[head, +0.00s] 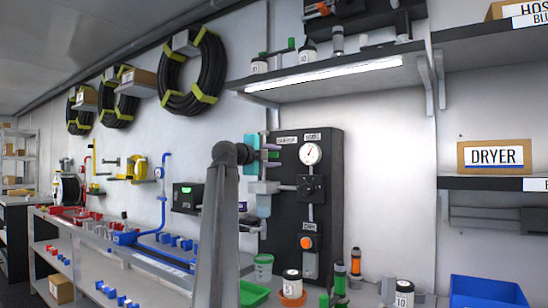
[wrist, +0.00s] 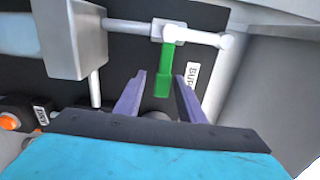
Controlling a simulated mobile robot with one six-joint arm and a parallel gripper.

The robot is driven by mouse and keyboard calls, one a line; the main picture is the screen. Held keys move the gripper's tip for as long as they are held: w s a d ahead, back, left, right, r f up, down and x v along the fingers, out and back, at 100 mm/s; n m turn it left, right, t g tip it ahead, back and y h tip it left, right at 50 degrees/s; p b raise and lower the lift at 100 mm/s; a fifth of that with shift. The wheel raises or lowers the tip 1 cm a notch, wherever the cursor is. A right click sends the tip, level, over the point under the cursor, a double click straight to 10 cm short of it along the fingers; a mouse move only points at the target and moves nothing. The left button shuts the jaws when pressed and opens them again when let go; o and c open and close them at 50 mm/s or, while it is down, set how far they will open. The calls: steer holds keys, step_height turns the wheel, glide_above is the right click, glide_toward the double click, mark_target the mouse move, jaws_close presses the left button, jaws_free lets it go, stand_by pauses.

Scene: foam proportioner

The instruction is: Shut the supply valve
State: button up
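The supply valve's green lever (wrist: 165,68) hangs down from a white pipe fitting in the wrist view, beside a partly readable white label (wrist: 192,74). My gripper (wrist: 159,80) is open, with one purple finger on each side of the lever. A gap shows between the lever and each finger, so they look apart. In the head view my gripper (head: 268,154) is at the upper left of the black panel (head: 329,185). My arm and wrist hide part of the valve there.
The panel carries a round gauge (head: 311,153), a black knob (head: 311,188) and an orange button (head: 306,242). A lit shelf (head: 330,72) hangs above. Cups, bottles and a green tray (head: 252,293) stand on the bench below. A grey block (wrist: 72,38) is left of the lever.

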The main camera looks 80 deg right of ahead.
steer(key=shift+s, duration=0.1)
steer(key=shift+a, duration=0.75)
steer(key=p+v, duration=0.2)
steer(key=v, duration=1)
steer(key=shift+w+a, duration=0.15)
steer(key=shift+w, duration=0.15)
steer(key=shift+r, duration=0.1)
